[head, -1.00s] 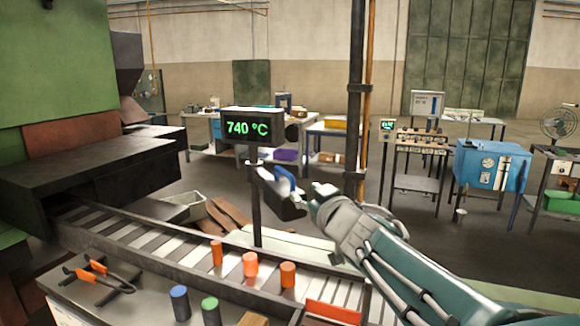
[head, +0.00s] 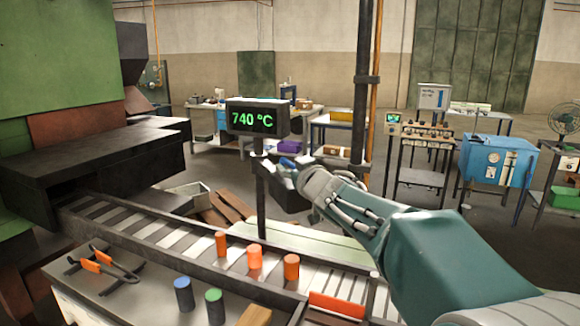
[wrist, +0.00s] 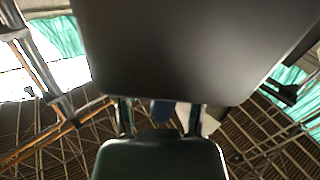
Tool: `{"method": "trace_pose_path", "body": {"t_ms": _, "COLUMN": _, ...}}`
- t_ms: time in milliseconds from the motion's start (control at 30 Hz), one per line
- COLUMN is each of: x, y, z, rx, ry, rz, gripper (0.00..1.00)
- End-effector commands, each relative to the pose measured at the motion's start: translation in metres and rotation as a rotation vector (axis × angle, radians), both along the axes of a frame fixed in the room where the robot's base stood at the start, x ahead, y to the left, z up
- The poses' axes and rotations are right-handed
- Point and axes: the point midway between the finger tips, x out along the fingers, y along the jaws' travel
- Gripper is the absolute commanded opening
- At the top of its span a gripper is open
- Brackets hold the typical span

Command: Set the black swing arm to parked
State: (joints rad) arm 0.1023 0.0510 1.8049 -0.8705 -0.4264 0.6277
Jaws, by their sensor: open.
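The black swing arm (head: 284,198) hangs off the post under the temperature display. Its blue handle (head: 287,162) shows in part behind my gripper (head: 297,168), which is at the handle in the head view. My gripper is open; its fingers are mostly hidden there, and I cannot tell whether they touch the handle. In the wrist view a large dark panel (wrist: 200,50) fills the top. A small blue piece (wrist: 162,111) shows below it, between two thin dark uprights.
The display (head: 257,117) reads 740 °C. The roller conveyor (head: 185,247) runs below, with several orange billets (head: 254,256) on it. A tall post (head: 362,110) rises behind my arm.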

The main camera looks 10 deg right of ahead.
Motion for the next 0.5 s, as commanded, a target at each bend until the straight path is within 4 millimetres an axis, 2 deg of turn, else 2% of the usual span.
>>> {"method": "trace_pose_path", "body": {"t_ms": 267, "x": 0.0019, "y": 0.0006, "z": 0.0002, "rx": 0.000, "ry": 0.000, "rz": 0.000, "gripper": 0.53}}
{"method": "trace_pose_path", "body": {"t_ms": 400, "x": 0.0018, "y": 0.0005, "z": 0.0002, "rx": 0.000, "ry": 0.000, "rz": 0.000, "gripper": 0.00}}
{"method": "trace_pose_path", "body": {"t_ms": 500, "x": 0.0018, "y": 0.0006, "z": 0.0002, "rx": 0.000, "ry": 0.000, "rz": 0.000, "gripper": 0.00}}
